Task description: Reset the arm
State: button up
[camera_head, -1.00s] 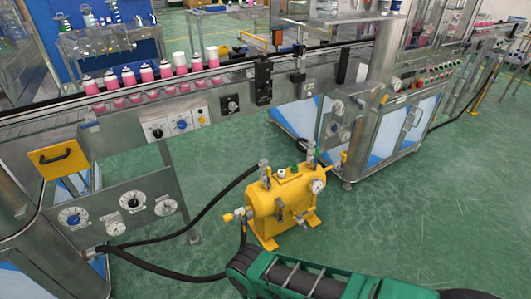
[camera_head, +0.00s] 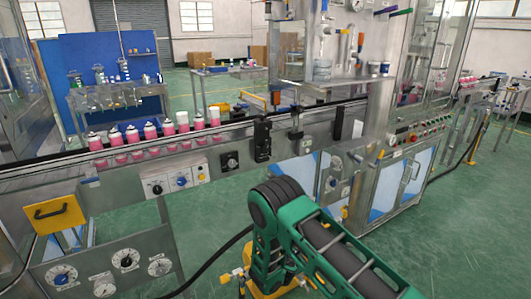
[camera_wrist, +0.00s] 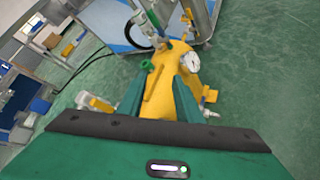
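My arm shows in the head view as a green and black arm reaching in from the lower right. Beyond the fingers is a yellow tank (camera_wrist: 172,75) with a round gauge (camera_wrist: 190,61) and a green knob (camera_wrist: 147,65). In the head view my arm hides most of the yellow tank (camera_head: 270,290); only small parts show below the arm.
A conveyor line holds several pink cans (camera_head: 151,131) at the left. A black hose (camera_head: 218,258) runs across the floor. Green floor (camera_head: 460,240) at the right is clear.

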jog(key=s+d+r+m+g+h, duration=0.1)
jog(key=d+r+m+g+h, duration=0.25)
jog(key=d+r+m, duration=0.85)
jog(key=s+d+r+m+g, duration=0.5)
jog(key=s+d+r, duration=0.7)
jog(key=d+r, duration=0.3)
jog(key=s+d+r+m+g+y, duration=0.1)
jog(key=s+d+r+m+y, duration=0.2)
jog(key=s, duration=0.6)
jog(key=s+d+r+m+g+y, duration=0.1)
jog(key=s+d+r+m+g, duration=0.2)
jog(key=s, duration=0.5)
jog(key=s+a+r+m+y, duration=0.2)
jog(key=s+a+m, duration=0.1)
jog(key=s, duration=0.8)
jog(key=s+a+r+m+y, duration=0.2)
jog(key=s+r+m, duration=0.1)
jog(key=s, duration=0.8)
jog(key=shift+a+r+m, duration=0.15)
jog(key=shift+a+m, duration=0.25)
jog(key=shift+m, duration=0.2)
